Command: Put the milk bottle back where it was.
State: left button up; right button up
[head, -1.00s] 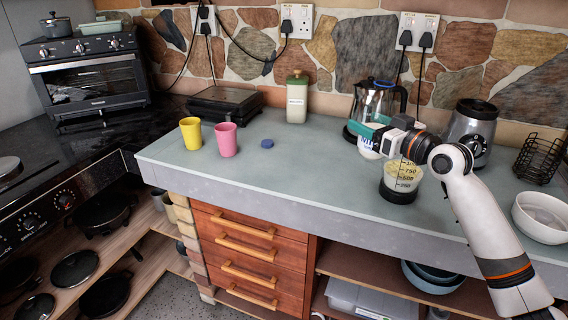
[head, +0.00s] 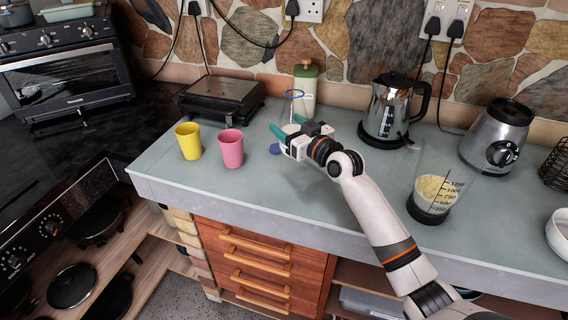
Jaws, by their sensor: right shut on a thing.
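The milk bottle (head: 291,128) appears to be a clear vessel with a blue ring at its top and white contents low down. My right gripper (head: 289,127) is shut on it, its teal fingers on either side. It is held upright over the counter's middle, in front of a green-lidded canister (head: 306,97). The gripper hides part of it, and I cannot tell whether its base touches the counter. A small blue cap (head: 274,149) lies on the counter just left of and below the gripper. My left gripper is not in view.
A yellow cup (head: 189,141) and a pink cup (head: 231,149) stand left of the gripper. A black grill (head: 222,98) is behind them. A kettle (head: 392,108), a blender base (head: 497,138) and a measuring jug (head: 431,198) stand to the right. The grey counter (head: 250,195) is clear in front.

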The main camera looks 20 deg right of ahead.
notch_tip(320, 180, down, 5)
jog(key=shift+s+r, duration=0.1)
jog(key=shift+r, duration=0.1)
notch_tip(320, 180, down, 4)
jog(key=shift+r+b, duration=0.1)
jog(key=shift+b, duration=0.6)
jog(key=shift+f, duration=0.35)
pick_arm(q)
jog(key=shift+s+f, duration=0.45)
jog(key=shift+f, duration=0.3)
pick_arm(e)
jog(key=shift+f, duration=0.1)
jog(key=shift+f+b, duration=0.1)
jog(key=shift+b, duration=0.2)
jog(key=o, duration=1.5)
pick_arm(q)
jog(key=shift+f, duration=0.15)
